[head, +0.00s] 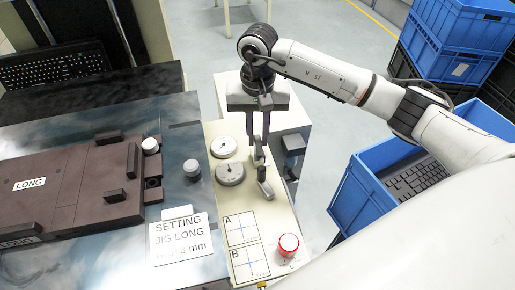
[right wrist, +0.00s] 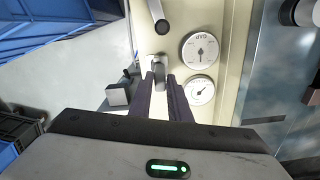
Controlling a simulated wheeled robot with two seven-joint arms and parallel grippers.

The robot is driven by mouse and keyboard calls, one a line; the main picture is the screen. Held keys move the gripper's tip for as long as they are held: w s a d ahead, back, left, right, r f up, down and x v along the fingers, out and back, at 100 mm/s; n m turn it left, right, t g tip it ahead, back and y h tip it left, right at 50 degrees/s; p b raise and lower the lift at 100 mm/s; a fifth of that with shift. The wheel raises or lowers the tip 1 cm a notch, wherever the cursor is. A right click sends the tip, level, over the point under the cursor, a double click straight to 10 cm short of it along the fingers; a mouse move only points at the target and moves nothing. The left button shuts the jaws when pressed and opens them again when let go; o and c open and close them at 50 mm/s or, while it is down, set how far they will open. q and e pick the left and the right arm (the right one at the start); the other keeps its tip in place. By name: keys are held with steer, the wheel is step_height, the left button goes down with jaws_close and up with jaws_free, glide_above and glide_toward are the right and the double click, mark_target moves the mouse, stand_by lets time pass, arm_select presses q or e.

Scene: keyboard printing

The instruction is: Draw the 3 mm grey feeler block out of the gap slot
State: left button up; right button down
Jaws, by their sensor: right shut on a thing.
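My right gripper (head: 258,138) points down over the cream panel and is shut on a small grey metal handle (head: 259,157). In the right wrist view the handle (right wrist: 160,70) shows between the fingertips. The brown setting jig (head: 75,192) lies at the left, with a dark slotted part (head: 152,186) at its right end. A pale round-topped piece (head: 150,146) sits at that end, and a grey round-topped piece (head: 192,169) stands on the table beside it. I cannot tell which piece is the feeler block. My left gripper is not in view.
The cream panel (head: 215,133) carries two dials (head: 223,147) (head: 230,174), a lever (head: 265,189) and a red button (head: 288,244). Blue crates (head: 345,203) stand at the right. A keyboard (head: 55,67) lies at the back left.

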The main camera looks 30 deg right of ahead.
steer(key=shift+r, duration=0.2)
steer(key=shift+w+r+p, duration=0.2)
steer(key=shift+r+p, duration=0.6)
steer(key=shift+r, duration=0.6)
steer(key=shift+s+r+p, duration=0.15)
steer(key=shift+r+p, duration=0.2)
steer(key=shift+r, duration=0.35)
steer(key=shift+r+p, duration=0.95)
steer(key=shift+r, duration=0.95)
